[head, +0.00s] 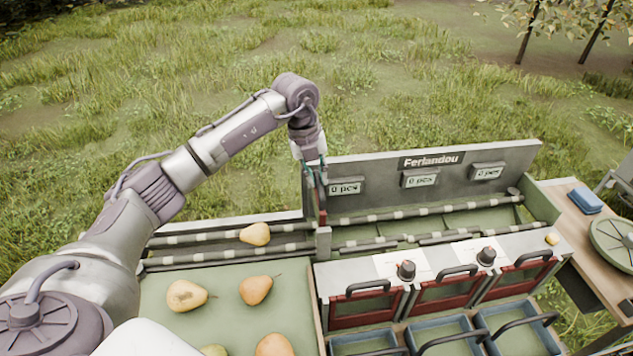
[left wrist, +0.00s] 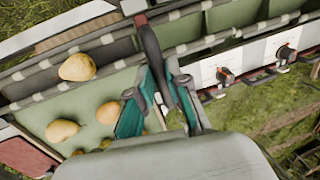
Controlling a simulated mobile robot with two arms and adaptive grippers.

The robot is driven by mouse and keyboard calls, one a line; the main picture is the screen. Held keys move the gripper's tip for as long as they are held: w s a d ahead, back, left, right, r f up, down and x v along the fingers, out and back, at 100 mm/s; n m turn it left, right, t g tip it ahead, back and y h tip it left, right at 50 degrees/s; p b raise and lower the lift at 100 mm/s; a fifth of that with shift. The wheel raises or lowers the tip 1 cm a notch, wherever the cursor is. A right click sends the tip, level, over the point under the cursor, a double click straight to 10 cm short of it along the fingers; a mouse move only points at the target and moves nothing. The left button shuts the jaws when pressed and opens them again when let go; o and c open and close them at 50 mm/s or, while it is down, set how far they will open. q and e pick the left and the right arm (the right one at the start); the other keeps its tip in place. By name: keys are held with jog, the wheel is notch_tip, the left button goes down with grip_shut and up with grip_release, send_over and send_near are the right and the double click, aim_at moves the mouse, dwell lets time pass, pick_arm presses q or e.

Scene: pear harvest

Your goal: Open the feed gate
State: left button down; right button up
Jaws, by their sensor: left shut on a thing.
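My left gripper (head: 314,172) is at the left end of the grey sorting machine, above the rollers. In the left wrist view its two teal-edged fingers (left wrist: 162,105) are shut on the feed gate's dark lever handle (left wrist: 149,40), which stands up between them and reaches toward the rollers. In the head view the feed gate (head: 322,240) shows as a narrow pale piece between the feed side and the sorting side. The gripper and arm partly hide the lever there. A pear (head: 255,234) lies on the rollers left of the gate. My right gripper is not in view.
Several pears (head: 188,295) lie in the green feed tray (head: 150,325). The sorting machine's back panel (head: 450,160) carries displays reading "0 pcs". Red-framed doors (head: 365,310) and blue crates (head: 440,327) are at its front. A wooden table (head: 565,200) stands at the right.

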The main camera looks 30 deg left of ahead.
pick_arm(q)
jog(key=c, duration=1.1)
grip_release()
jog(key=shift+f, duration=0.1)
jog(key=shift+c, duration=0.2)
notch_tip(320, 180, up, 12)
jog(key=s+a, duration=0.1)
jog(key=a, duration=0.1)
jog(key=shift+s, duration=0.15)
jog(key=shift+f, duration=0.2)
